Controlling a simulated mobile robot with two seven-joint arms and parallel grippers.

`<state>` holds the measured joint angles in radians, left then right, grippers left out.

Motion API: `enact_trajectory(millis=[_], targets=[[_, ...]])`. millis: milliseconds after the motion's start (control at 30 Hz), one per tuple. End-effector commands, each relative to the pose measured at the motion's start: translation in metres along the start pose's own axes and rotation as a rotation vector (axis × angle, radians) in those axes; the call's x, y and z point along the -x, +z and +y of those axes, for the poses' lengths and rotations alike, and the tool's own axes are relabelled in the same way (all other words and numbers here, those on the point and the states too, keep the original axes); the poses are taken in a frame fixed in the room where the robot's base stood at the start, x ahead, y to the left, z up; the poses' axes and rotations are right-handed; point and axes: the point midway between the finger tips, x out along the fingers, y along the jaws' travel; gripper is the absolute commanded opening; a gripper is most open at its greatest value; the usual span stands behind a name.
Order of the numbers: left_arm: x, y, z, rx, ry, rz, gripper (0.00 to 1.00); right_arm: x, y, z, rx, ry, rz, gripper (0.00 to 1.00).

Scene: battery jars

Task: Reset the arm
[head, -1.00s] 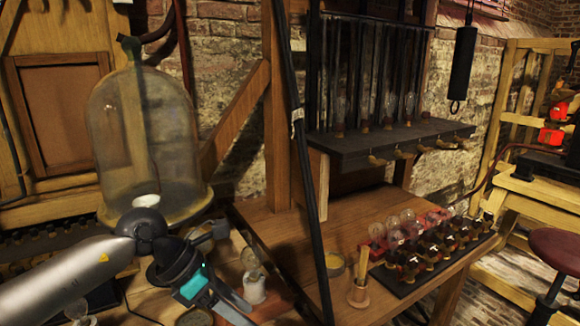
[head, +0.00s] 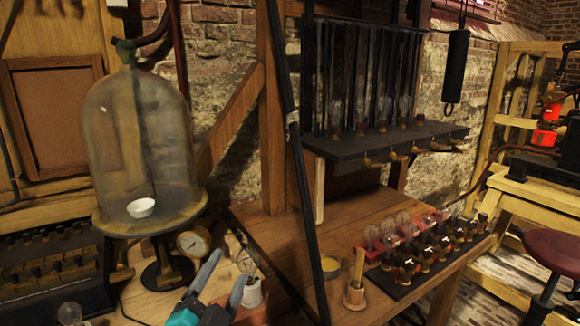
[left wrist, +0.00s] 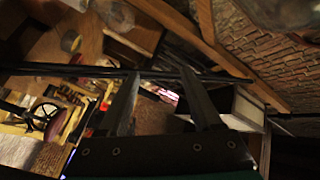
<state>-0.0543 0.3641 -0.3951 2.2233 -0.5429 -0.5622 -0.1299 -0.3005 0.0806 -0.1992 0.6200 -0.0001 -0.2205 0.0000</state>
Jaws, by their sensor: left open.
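My left gripper (head: 222,284) is at the lower middle of the head view, low in front of the workbench. Its two fingers are apart and nothing is between them. In the left wrist view both fingers (left wrist: 158,90) point up into the picture, also apart and empty, with a tilted view of the room behind. Most of the left arm is below the head view's edge. My right gripper is not in view.
A glass bell jar (head: 150,130) stands on a round base at left, with a gauge (head: 194,241) beside it. A small white jar (head: 251,292) is just right of the gripper. A dark pole (head: 306,200) crosses the bench (head: 280,226). A black rack (head: 415,285) sits at right.

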Motion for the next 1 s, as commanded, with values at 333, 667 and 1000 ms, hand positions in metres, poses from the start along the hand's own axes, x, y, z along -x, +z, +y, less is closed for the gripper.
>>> enact_trajectory(millis=[333,667,1000], targets=[[0.131,0.126,0.099,0.509,0.319,-0.751,0.66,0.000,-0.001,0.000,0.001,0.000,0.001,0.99],[0.262,0.139,0.156,0.743,0.575,-1.207,0.66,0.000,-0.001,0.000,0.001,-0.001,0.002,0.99],[0.258,0.188,0.221,0.735,0.608,-1.252,0.66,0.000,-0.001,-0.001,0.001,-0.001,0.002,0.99]])
